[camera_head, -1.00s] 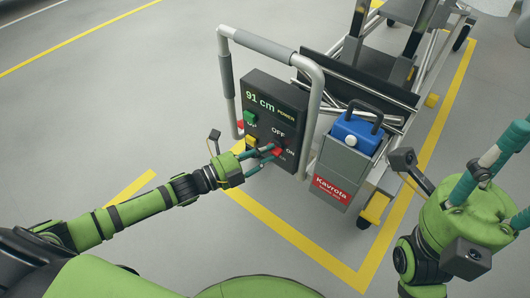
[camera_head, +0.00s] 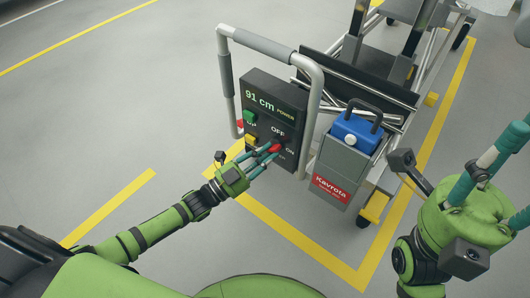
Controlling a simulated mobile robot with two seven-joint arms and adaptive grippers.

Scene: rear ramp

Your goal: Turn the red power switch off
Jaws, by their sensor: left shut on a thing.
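The red power switch (camera_head: 276,148) is on the dark control panel (camera_head: 288,97), between the "OFF" and "ON" labels. My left gripper (camera_head: 273,150) is at the panel's lower part with its teal fingers shut on the red switch. The fingers partly hide the switch and the panel around it. I cannot tell exactly which label the switch points to. My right gripper (camera_head: 511,178) is at the right edge, away from the panel, with its fingers apart and empty; their ends are cut off by the frame.
The panel shows "91 cm" and has a green button (camera_head: 250,117) and a yellow button (camera_head: 251,141). A grey handle frame (camera_head: 262,46) surrounds it. A blue battery (camera_head: 355,134) sits in a grey box (camera_head: 345,163) beside it. Floor to the left is clear.

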